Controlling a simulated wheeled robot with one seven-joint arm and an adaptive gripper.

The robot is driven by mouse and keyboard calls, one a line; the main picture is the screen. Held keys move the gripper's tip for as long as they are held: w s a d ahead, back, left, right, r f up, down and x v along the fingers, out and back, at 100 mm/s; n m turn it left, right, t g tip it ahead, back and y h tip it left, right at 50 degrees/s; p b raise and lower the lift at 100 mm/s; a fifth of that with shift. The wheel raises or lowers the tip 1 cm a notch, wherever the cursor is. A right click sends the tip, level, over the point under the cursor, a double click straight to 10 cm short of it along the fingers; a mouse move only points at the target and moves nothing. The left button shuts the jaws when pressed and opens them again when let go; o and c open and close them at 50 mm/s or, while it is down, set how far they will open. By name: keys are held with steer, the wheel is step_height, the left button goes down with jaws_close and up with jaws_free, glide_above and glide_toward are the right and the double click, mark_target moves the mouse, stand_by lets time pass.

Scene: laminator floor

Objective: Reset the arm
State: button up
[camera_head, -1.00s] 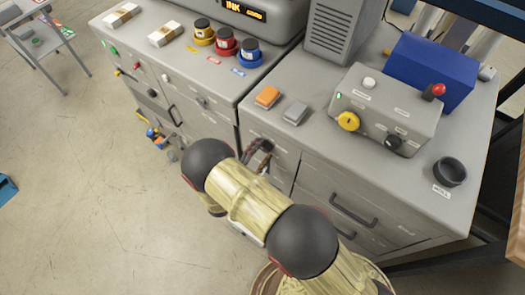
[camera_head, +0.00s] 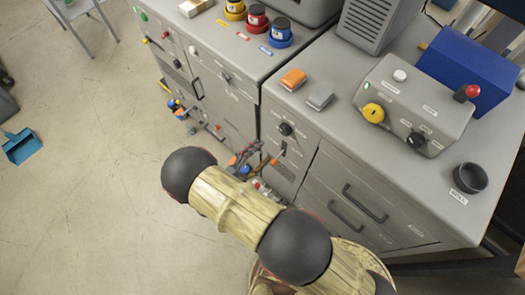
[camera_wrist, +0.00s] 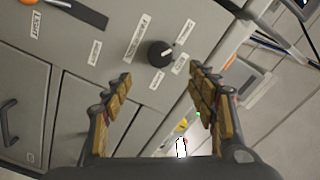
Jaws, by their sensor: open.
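My gripper (camera_head: 256,163) is open and empty in the head view, at the end of my arm, in front of the grey cabinet (camera_head: 318,170). It appears just below a black rotary knob (camera_head: 284,129) on the cabinet's front. In the wrist view my gripper (camera_wrist: 160,80) has its two fingers spread wide with nothing between them. The black knob (camera_wrist: 160,53) shows beyond and between the fingertips, apart from them. My arm hides part of the lower cabinet front.
The cabinet top holds an orange switch (camera_head: 293,79), a grey switch (camera_head: 320,95), a control box (camera_head: 415,105) with knobs, a blue block (camera_head: 470,68) and a black cup (camera_head: 470,177). Drawer handles (camera_head: 365,203) stick out. Open floor (camera_head: 90,200) lies left; a blue dustpan (camera_head: 22,146) rests there.

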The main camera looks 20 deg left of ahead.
stand_by(0.4)
steer(key=s+d+m+g+h, duration=0.2)
steer(key=s+d+m+g, duration=0.3)
steer(key=m, duration=0.5)
steer(key=s+d+m+g+h, duration=0.2)
steer(key=d+m+g, duration=0.1)
steer(key=d+m, duration=0.5)
steer(key=s+d+r+n+g+y+b, duration=0.1)
steer(key=d+r+n+y+b, duration=0.4)
steer(key=d+r+n, duration=0.6)
steer(key=s+d+r+n+g+y+b, duration=0.2)
steer(key=d+r+n+y+b, duration=0.4)
steer(key=d+r+n, duration=0.5)
step_height(320, 180, up, 6)
steer(key=n, duration=1.2)
steer(key=shift+d+r, duration=0.15)
steer(key=shift+d, duration=0.15)
